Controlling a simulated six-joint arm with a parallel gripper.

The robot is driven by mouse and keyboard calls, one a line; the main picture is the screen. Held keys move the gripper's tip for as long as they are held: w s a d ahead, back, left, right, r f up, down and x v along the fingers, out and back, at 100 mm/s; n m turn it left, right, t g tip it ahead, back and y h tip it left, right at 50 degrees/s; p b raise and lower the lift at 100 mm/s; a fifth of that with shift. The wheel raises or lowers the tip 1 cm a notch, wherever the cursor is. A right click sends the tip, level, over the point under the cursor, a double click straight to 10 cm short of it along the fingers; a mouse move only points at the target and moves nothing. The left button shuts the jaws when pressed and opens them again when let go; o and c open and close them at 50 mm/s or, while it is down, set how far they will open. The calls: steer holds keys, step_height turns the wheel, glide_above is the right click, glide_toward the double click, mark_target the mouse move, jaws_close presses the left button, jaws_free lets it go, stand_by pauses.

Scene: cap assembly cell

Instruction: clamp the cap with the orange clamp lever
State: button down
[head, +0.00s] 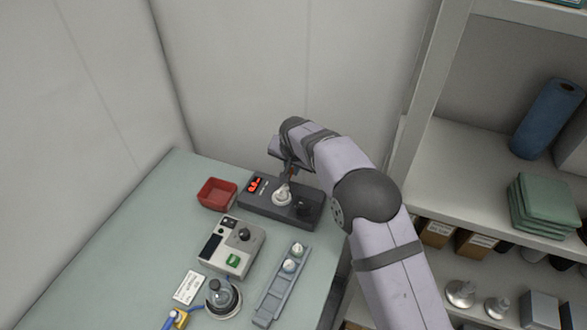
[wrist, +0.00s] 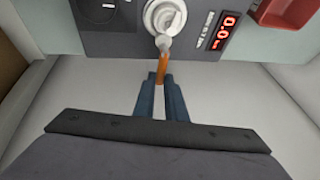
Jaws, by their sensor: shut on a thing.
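My gripper (wrist: 162,82) is shut on the orange clamp lever (wrist: 164,64), between two blue fingers in the wrist view. The lever runs from the fingers to a pale tip over a white round part (wrist: 158,14) on the dark grey device (wrist: 118,42). Whether that white part is the cap or a seat around it, I cannot tell. In the head view the white part (head: 282,197) sits mid-device, and my gripper (head: 290,178) is just above and behind it, partly hidden by my arm.
A red display (head: 254,185) is lit on the device's left end. A red tray (head: 217,193) stands left of it. Shelving (head: 455,170) stands at right.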

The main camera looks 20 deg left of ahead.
steer(key=c, duration=1.8)
jaws_free()
steer(key=shift+r, duration=0.1)
steer(key=b+v, duration=0.3)
steer(key=v, duration=0.4)
steer(key=shift+s, duration=0.1)
steer(key=s+d+f+m+g+h+b, duration=0.1)
steer(key=s+d+f+g+b, duration=0.15)
steer(key=s+d, duration=0.75)
steer(key=s+d+f+m+g+b, duration=0.1)
steer(key=s+d+m+b, duration=0.15)
steer(key=s+d, duration=0.65)
steer(key=s+d+n+p, duration=0.2)
steer(key=s+d, duration=0.2)
steer(key=d, duration=0.6)
steer(key=s+d+f+n+h+p, duration=0.1)
steer(key=s+d+n+p, duration=0.1)
steer(key=d, duration=0.8)
steer(key=shift+s+f+g+p, duration=0.25)
steer(key=shift+s+g+p, duration=0.25)
steer(key=shift+s, duration=0.45)
